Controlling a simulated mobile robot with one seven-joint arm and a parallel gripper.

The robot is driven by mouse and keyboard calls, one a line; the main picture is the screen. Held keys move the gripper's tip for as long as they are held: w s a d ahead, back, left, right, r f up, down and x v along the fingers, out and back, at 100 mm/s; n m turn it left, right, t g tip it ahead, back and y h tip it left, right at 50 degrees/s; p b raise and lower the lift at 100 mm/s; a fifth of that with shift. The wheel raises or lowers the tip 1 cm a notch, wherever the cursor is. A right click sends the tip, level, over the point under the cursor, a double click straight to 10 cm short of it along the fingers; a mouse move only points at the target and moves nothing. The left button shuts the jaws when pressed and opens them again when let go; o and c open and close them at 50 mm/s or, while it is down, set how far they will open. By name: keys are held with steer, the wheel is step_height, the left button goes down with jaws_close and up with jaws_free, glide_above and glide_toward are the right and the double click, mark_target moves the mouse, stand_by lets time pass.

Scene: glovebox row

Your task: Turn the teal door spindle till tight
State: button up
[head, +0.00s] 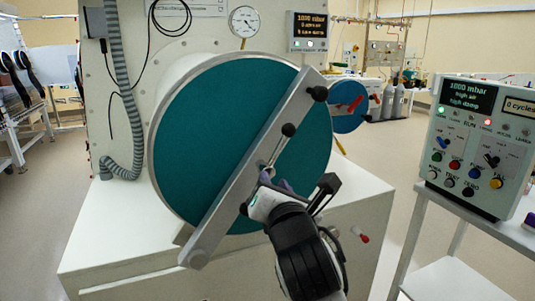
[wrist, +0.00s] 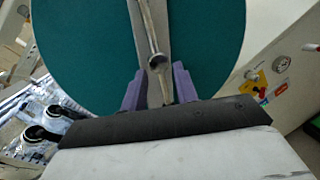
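The large round teal door (head: 215,130) fills the middle of the head view, with a metal crossbar (head: 225,200) running diagonally over it. At its centre is the spindle, a thin metal rod (head: 276,150) with a black knob (head: 288,130) at its upper end. My gripper (head: 275,181) is at the rod's lower end. In the wrist view its purple fingers (wrist: 157,88) stand apart on either side of the spindle rod (wrist: 156,40), with a gap on the left. Whether the right finger touches the rod is unclear. The rod's lower end is partly hidden in the head view.
A smaller blue door with a red handle (head: 348,104) is behind at right. A control box (head: 480,145) stands on a white cart at right. A ribbed grey hose (head: 122,90) hangs at left. A red-tipped knob (head: 360,235) sticks out of the white base. Floor is clear between base and cart.

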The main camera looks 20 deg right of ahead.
steer(key=p, duration=0.3)
steer(key=shift+w+r, duration=0.35)
steer(key=shift+w+a+p, duration=0.1)
steer(key=shift+p, duration=0.5)
steer(key=shift+w+d+f+p, duration=0.15)
steer(key=shift+w+p, duration=0.1)
steer(key=shift+w, duration=0.65)
steer(key=shift+w+d+f+p, duration=0.1)
steer(key=shift+w+d+p, duration=0.15)
steer(key=shift+w, duration=0.6)
steer(key=shift+w+d+f+p, duration=0.1)
steer(key=shift+w+p, duration=0.15)
steer(key=shift+w, duration=0.65)
steer(key=shift+r, duration=0.1)
jaws_close()
